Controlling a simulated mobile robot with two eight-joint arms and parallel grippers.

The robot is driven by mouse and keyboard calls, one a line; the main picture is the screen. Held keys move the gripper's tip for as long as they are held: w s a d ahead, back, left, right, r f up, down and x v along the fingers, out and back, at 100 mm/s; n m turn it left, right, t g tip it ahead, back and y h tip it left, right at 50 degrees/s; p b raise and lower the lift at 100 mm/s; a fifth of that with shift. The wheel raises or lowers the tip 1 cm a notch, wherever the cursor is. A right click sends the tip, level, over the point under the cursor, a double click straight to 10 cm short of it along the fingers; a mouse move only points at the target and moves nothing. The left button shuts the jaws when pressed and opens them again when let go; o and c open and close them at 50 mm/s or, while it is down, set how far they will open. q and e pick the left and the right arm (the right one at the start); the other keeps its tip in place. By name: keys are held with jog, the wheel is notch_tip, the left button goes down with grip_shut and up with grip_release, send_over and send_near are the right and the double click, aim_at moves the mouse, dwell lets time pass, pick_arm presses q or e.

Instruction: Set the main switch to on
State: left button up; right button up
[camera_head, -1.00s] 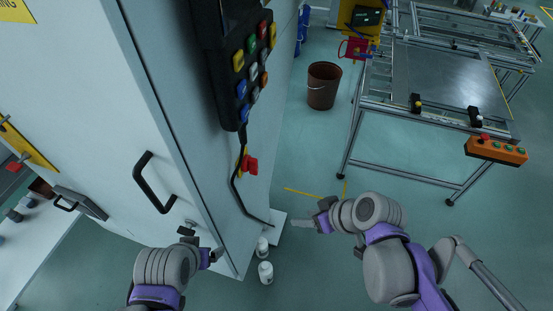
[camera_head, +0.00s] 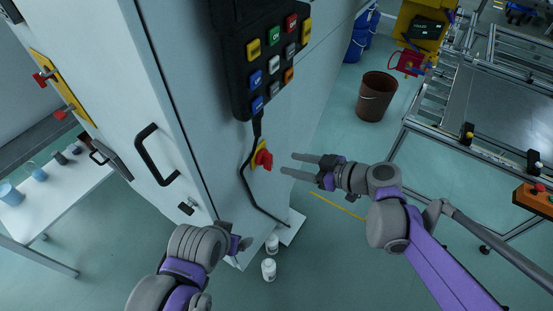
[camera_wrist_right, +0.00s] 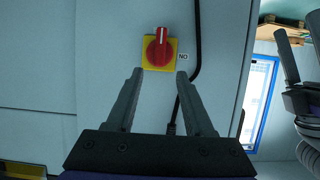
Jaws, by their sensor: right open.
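The main switch (camera_head: 262,159) is a red knob on a yellow plate, on the cabinet's side face below the button box. In the right wrist view the switch (camera_wrist_right: 159,49) is ahead, just beyond the fingertips, with its knob upright, a pale line at the knob's top and a small label reading "NO" beside the plate. My right gripper (camera_head: 287,164) is open and empty, its fingers pointing at the switch with a small gap left. Its fingers (camera_wrist_right: 159,74) sit either side of the knob's line. My left gripper (camera_head: 240,245) is low by the cabinet's edge, its fingers unclear.
A black button box (camera_head: 270,62) hangs above the switch, and its black cable (camera_head: 247,180) runs down close beside it. A black door handle (camera_head: 153,155) is on the cabinet front. White containers (camera_head: 269,269) stand on the floor. A brown bin (camera_head: 376,97) stands behind my right gripper.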

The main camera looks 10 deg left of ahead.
aim_at(272, 159)
jog(key=x, duration=0.7)
jog(key=shift+f, duration=0.1)
jog(key=shift+d, duration=0.1)
grip_shut()
